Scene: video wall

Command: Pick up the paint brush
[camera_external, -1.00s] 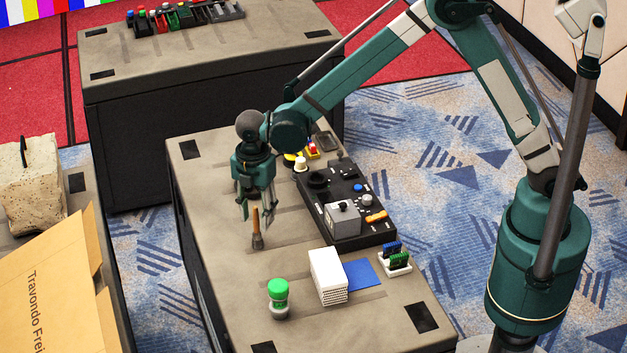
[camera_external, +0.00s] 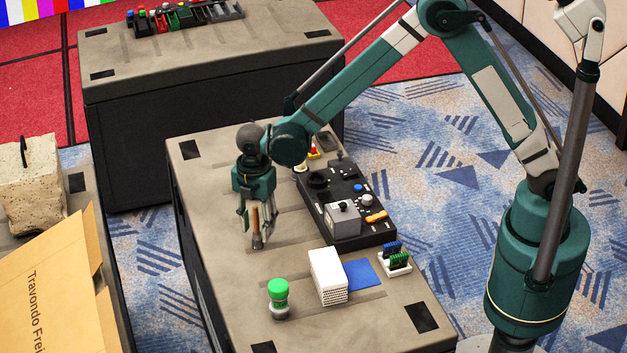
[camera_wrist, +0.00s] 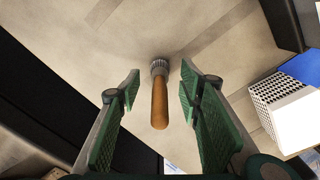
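The paint brush (camera_wrist: 159,100) has an orange-brown wooden handle and a grey ferrule. In the wrist view it lies between the two green finger pads of my gripper (camera_wrist: 160,95), with a visible gap on each side. In the external view the brush (camera_external: 256,228) stands about upright, bristle end down on the table (camera_external: 205,165). My gripper (camera_external: 256,220) is open and has come down around the handle.
A black control panel (camera_external: 330,190) lies right of the gripper. A white perforated box (camera_external: 328,276), a blue sheet (camera_external: 362,274) and a green-topped container (camera_external: 279,297) are nearer the front. The tabletop left of the brush is clear.

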